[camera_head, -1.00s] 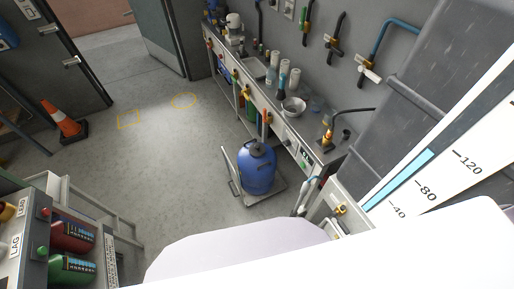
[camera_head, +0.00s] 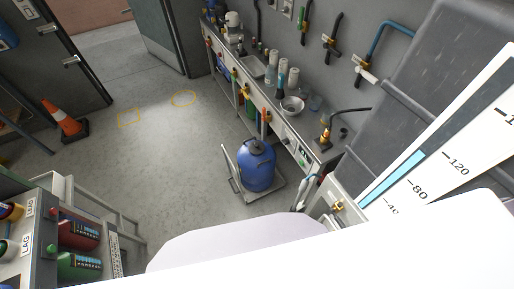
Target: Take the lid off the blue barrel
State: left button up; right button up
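The blue barrel (camera_head: 258,170) stands upright on a low grey wheeled trolley (camera_head: 277,190) on the floor, near the middle of the head view. A dark lid (camera_head: 257,146) sits on top of the barrel. Neither of my grippers shows in the view. The large pale surface across the bottom of the view hides what is below it.
A long workbench (camera_head: 305,152) with bottles and a metal bowl (camera_head: 292,104) runs along the wall behind the barrel. An orange cone (camera_head: 66,123) stands at left. A rack with red and green containers (camera_head: 78,234) is at lower left. Floor left of the trolley is clear.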

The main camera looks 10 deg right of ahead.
aim_at(255, 147)
jog(key=i+j+z, duration=0.75)
jog(key=i+j, duration=0.15)
jog(key=j, duration=0.25)
jog(key=i+j+z, duration=0.2)
jog(key=j, duration=0.15)
jog(key=i+j+z, duration=0.2)
jog(key=j, duration=0.2)
jog(key=j+z, duration=0.2)
jog(key=j, duration=0.2)
